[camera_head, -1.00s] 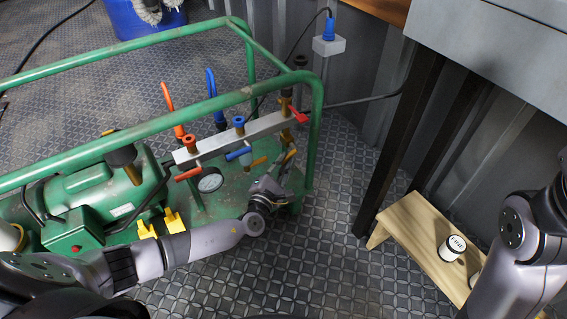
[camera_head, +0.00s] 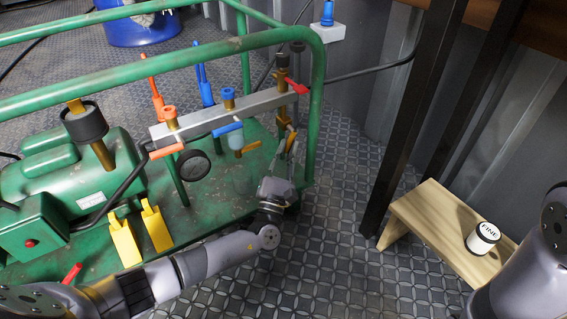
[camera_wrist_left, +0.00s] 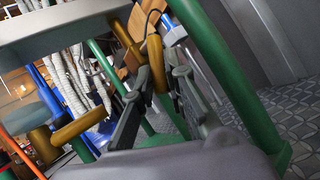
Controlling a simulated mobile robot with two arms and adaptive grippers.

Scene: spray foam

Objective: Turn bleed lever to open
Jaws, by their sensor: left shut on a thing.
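A grey metal manifold bar (camera_head: 215,118) runs along the green frame. It carries an orange lever (camera_head: 167,151), a blue lever (camera_head: 227,129) and a red lever (camera_head: 297,86). Brass levers hang below it, one near the middle (camera_head: 247,148) and one at the right end, seen in the wrist view (camera_wrist_left: 157,64). No label tells which is the bleed lever. My left gripper (camera_head: 290,145) is below the bar's right end; in the wrist view its fingers (camera_wrist_left: 160,92) are shut on the right-end brass lever. My right gripper is out of view; only that arm shows at the right edge.
The green tube frame (camera_head: 316,110) stands close around the left gripper. A dark round gauge (camera_head: 194,166) and yellow pieces (camera_head: 125,241) lie nearby. A wooden stool (camera_head: 440,235) with a white jar (camera_head: 482,239) stands at right. The patterned floor between is clear.

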